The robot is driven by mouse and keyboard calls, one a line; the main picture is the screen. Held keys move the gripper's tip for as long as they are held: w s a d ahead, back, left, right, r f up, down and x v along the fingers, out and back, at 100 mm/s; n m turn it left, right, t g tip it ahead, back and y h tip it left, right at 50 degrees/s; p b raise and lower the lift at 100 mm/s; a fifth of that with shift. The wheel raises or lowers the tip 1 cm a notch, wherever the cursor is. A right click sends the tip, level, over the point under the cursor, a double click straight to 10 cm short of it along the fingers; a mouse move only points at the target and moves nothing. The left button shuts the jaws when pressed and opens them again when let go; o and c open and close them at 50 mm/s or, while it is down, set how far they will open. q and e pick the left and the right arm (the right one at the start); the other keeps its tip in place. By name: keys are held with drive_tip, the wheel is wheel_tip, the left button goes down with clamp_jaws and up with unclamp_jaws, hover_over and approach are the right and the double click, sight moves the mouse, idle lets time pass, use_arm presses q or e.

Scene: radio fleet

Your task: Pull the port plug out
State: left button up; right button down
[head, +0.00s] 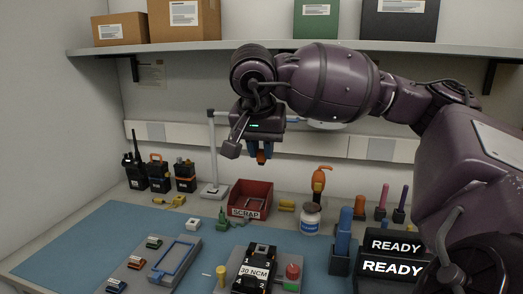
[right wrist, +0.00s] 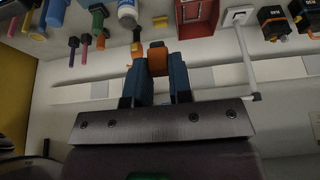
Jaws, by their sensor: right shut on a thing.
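My right gripper (head: 261,151) hangs in the air above the back of the bench, higher than the red scrap bin. Its blue fingers are shut on a small orange piece (head: 261,158), which may be the port plug. In the right wrist view the orange piece (right wrist: 157,60) sits between the two blue fingertips (right wrist: 158,72), clear of the bench. A black device (head: 252,279) labelled 30 NCM lies at the front middle of the bench; its port cannot be made out. My left gripper is not in view.
The red scrap bin (head: 250,200) stands below the gripper, beside a white stand (head: 213,160). A white bottle (head: 311,218) and blue upright tools (head: 343,240) stand to the right. The blue mat (head: 75,243) is clear at left.

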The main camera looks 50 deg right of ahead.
drive_tip(key=shift+r, duration=1.4)
